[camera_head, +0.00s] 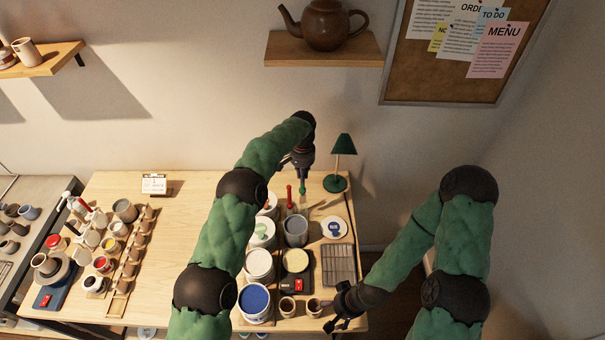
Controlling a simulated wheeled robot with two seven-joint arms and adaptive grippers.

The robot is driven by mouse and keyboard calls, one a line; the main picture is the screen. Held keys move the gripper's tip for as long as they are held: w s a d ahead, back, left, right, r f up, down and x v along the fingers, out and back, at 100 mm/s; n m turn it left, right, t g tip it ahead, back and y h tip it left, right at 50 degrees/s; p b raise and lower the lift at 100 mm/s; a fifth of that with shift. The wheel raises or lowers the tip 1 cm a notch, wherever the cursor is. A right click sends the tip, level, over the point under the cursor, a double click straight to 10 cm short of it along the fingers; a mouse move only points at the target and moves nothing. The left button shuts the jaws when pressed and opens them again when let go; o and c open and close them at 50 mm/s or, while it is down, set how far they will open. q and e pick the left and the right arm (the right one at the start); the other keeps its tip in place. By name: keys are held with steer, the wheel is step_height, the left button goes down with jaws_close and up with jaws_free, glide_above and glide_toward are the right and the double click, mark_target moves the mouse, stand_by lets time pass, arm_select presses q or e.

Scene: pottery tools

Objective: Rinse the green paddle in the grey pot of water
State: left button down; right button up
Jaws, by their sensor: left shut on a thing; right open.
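My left gripper (302,172) points down over the back right of the table and is shut on the green paddle (302,187). Only a small green part of the paddle shows below the fingers. The grey pot (296,231) stands upright on the table, nearer the front than the paddle in the picture. The paddle is apart from the pot's opening. My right gripper (340,312) is open and empty at the table's front right edge, beside a small brown cup (314,307).
White tubs (259,264), one with blue contents (255,299), stand left of the pot. A red-handled tool (289,196) is behind it. The table's middle (190,230) is clear.

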mark_target(302, 190)
arm_select(q)
steer(key=shift+f, duration=0.1)
arm_select(e)
steer(key=shift+f, duration=0.1)
arm_select(q)
steer(key=shift+f+b, duration=1.4)
steer(key=shift+f, duration=0.45)
arm_select(e)
steer(key=shift+f, duration=1.35)
arm_select(q)
steer(key=shift+f+b, duration=0.75)
steer(key=shift+f, duration=0.2)
arm_select(e)
steer(key=shift+f, duration=0.7)
arm_select(q)
steer(key=shift+f+b, duration=0.8)
steer(key=shift+f, duration=0.15)
arm_select(e)
steer(key=shift+f, duration=0.8)
